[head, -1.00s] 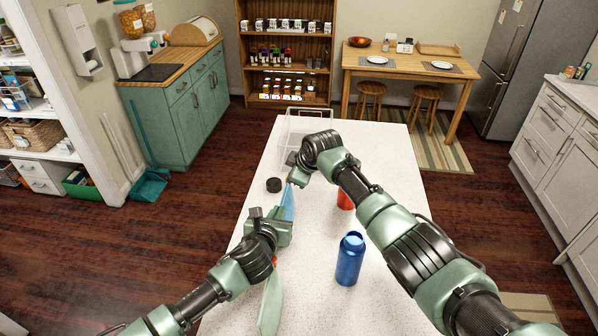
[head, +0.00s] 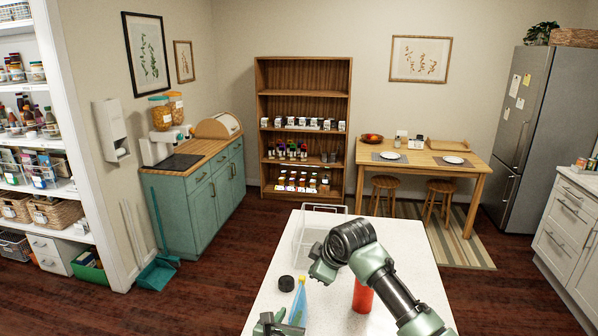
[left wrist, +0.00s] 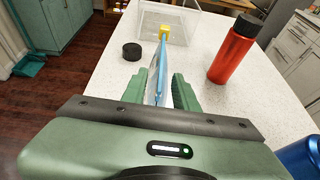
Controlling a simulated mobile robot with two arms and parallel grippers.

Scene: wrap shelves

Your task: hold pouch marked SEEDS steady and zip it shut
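The blue pouch (head: 299,304) stands on edge on the white table; its SEEDS mark is not readable. A yellow piece (left wrist: 163,31) shows at its far top end in the left wrist view. My left gripper (left wrist: 162,88) has a finger on each side of the pouch (left wrist: 157,72), with a gap visible at the right finger. In the head view only part of the left gripper (head: 280,321) shows at the bottom edge. My right gripper (head: 319,272) is above and right of the pouch's far end, apart from it; its fingertips are not clear.
A black round lid (head: 286,283) lies left of the pouch. A red bottle (head: 362,296) stands to the right, partly behind my right arm. A clear bin (head: 318,233) is at the table's far end. A blue bottle (left wrist: 303,157) is at the near right.

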